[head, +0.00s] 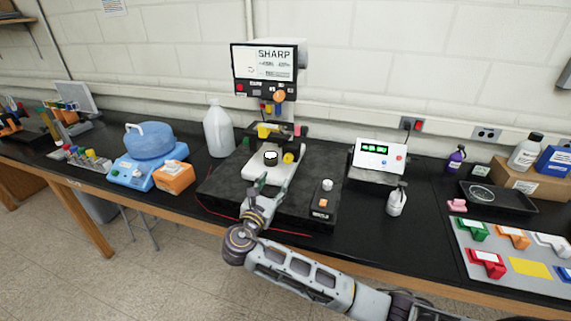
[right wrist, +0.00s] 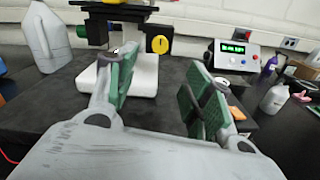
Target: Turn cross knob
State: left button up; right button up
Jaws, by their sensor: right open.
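A bench instrument (head: 270,140) with a screen reading SHARP stands on a dark slab. An orange knob (head: 279,96) sits on the panel under its screen. A yellow round knob (head: 288,158) sits low on the right side of the white base; it also shows in the right wrist view (right wrist: 159,44). No cross shape is clear on either knob at this size. My right gripper (head: 268,187) is open and empty in front of the white base, with its green-padded fingers (right wrist: 162,68) spread apart and pointing toward the instrument. The yellow knob appears beyond the gap between the fingers, not touched. My left gripper is not in view.
A small box with a white knob (head: 327,186) stands right of my gripper on the dark slab (head: 225,187). A green-display meter (head: 378,156) and a small white bottle (head: 396,203) are further right. A white jug (head: 218,130) stands left of the instrument.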

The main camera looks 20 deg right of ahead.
aim_at(287, 160)
jog(key=p+x, duration=0.1)
jog(key=x, duration=1.1)
jog(key=shift+w+d+p, duration=0.25)
jog(key=shift+p, duration=0.15)
jog(key=c, duration=1)
